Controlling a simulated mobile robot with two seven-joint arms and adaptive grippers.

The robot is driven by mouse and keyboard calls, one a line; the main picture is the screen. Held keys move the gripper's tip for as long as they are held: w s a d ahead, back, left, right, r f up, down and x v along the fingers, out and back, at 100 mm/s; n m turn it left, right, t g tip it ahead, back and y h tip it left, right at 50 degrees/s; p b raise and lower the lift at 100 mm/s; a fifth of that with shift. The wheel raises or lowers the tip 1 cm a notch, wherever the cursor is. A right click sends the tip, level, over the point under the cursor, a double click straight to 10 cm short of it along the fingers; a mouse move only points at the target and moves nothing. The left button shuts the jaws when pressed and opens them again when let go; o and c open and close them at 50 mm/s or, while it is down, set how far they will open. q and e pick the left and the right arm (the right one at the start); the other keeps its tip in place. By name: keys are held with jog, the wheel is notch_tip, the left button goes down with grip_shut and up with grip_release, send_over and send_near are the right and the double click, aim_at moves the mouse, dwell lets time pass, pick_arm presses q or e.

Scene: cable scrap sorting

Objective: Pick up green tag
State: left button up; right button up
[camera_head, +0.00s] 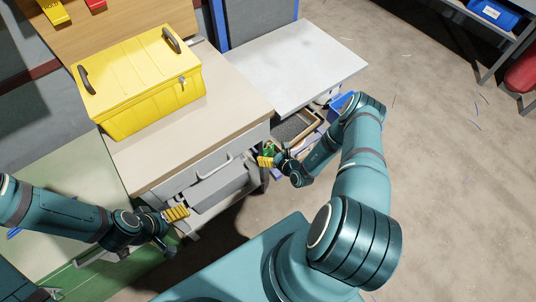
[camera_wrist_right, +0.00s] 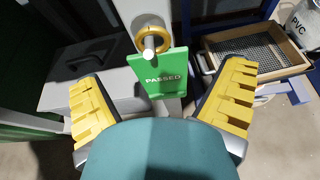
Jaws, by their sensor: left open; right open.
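The green tag (camera_wrist_right: 165,73) reads "PASSED" and hangs upright by a brass ring (camera_wrist_right: 152,41) from a pale peg on the side of the workbench. It shows small and partly hidden in the head view (camera_head: 268,149). My right gripper (camera_wrist_right: 160,100) is open, its yellow ridged fingers to either side of the tag in the wrist view. No contact with the tag is visible. My left gripper (camera_head: 177,213) is open and empty at lower left, near the grey drawer fronts; its jaws are small in the head view.
A yellow toolbox (camera_head: 140,85) stands on the wooden-topped bench (camera_head: 235,95). A wood-framed mesh tray (camera_wrist_right: 250,55) and a PVC-labelled container (camera_wrist_right: 304,22) lie to the right in the wrist view. A grey-white table (camera_head: 300,60) stands behind. The floor at right is mostly open.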

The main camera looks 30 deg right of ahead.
jog(key=shift+x, duration=1.2)
jog(key=c, duration=1)
jog(key=shift+r, duration=0.1)
jog(key=shift+r, duration=0.2)
jog(key=shift+s, duration=0.3)
jog(key=s+d+p, duration=0.1)
jog(key=s+p, duration=0.2)
jog(key=s, duration=1.4)
jog(key=shift+s, duration=0.2)
